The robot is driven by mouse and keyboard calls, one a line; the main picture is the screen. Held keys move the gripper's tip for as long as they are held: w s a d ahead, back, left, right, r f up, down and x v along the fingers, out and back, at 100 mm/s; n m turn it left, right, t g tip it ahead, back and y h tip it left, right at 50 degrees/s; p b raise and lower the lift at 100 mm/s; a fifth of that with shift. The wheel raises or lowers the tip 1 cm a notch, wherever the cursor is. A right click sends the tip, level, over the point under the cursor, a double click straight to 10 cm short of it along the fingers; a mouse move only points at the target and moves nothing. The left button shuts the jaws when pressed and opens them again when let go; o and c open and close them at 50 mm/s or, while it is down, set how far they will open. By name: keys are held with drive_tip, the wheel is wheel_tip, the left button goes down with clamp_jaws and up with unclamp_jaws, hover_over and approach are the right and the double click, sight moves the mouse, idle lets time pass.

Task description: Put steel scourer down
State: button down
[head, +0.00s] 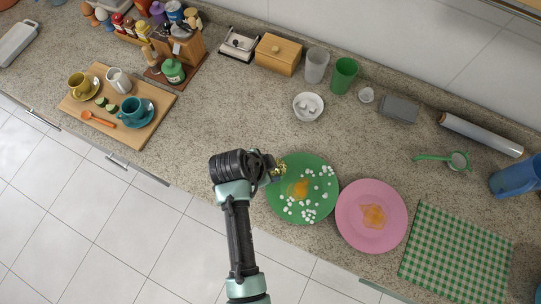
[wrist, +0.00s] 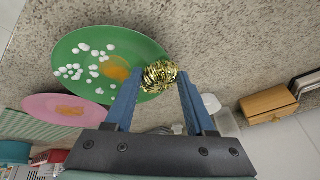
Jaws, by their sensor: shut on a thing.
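The steel scourer (wrist: 160,75) is a shiny gold-coloured ball of metal curls. My gripper (wrist: 157,88) is shut on it, with a blue finger on either side. In the head view the scourer (head: 279,170) shows at the tip of my gripper (head: 273,172), at the left rim of the green plate (head: 322,205). I cannot tell whether it touches the plate or hangs above it. The green plate carries an orange-yellow stain and several white bits.
A pink plate (head: 355,228) with an orange stain lies right of the green one, beside a green checked cloth (head: 457,255). A white bowl (head: 307,106), a green cup (head: 343,75) and a wooden box (head: 278,54) stand behind. Countertop left of the green plate is clear up to a wooden board (head: 128,135).

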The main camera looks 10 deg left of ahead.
drive_tip(key=shift+f+p, duration=0.35)
drive_tip(key=shift+f, duration=1.7)
drive_tip(key=shift+c, duration=1.8)
unclamp_jaws()
drive_tip(key=shift+o, duration=1.2)
drive_tip(key=shift+s+f, duration=0.1)
